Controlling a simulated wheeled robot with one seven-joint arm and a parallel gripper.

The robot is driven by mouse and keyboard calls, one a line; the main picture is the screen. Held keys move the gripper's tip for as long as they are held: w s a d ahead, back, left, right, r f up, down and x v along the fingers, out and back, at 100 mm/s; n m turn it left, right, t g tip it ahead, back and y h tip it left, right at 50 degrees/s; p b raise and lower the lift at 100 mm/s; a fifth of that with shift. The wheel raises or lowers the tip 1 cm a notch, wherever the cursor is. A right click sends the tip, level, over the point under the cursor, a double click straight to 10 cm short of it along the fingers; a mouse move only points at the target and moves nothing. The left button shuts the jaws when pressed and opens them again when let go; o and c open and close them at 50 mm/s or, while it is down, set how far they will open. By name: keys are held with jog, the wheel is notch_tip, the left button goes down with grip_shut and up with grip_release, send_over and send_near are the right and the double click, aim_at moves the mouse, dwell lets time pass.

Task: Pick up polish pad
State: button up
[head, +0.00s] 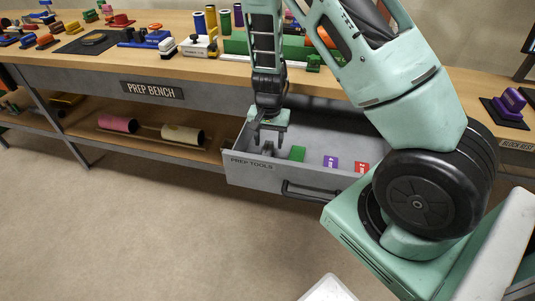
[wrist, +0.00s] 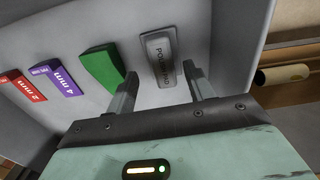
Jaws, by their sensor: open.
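The polish pad (wrist: 158,50) is a small grey block with a lettered plate, lying in the open drawer (head: 250,174) labelled PREP TOOLS. In the wrist view its label is partly readable. My gripper (head: 268,144) is open and reaches down into the left part of the drawer. In the wrist view my gripper (wrist: 160,73) has one finger on each side of the pad's near end, with nothing held. Whether the fingers touch the pad cannot be told. In the head view the pad is hard to make out among the fingers.
A green block (wrist: 103,67) lies just left of the pad in the wrist view. Beyond it are a purple 4 mm block (wrist: 56,79) and a red 2 mm block (wrist: 20,86). The drawer walls surround them. The bench top (head: 200,68) overhangs behind.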

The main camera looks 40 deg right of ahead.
aim_at(268, 147)
notch_tip(268, 147, down, 4)
jog(key=shift+w, duration=0.15)
jog(key=shift+a, duration=0.1)
jog(key=c, duration=1.1)
jog(key=shift+r, duration=0.1)
notch_tip(268, 147, up, 10)
jog(key=shift+f+p, duration=0.1)
jog(key=shift+p, duration=0.45)
jog(key=o, duration=0.4)
jog(key=shift+c, duration=1.3)
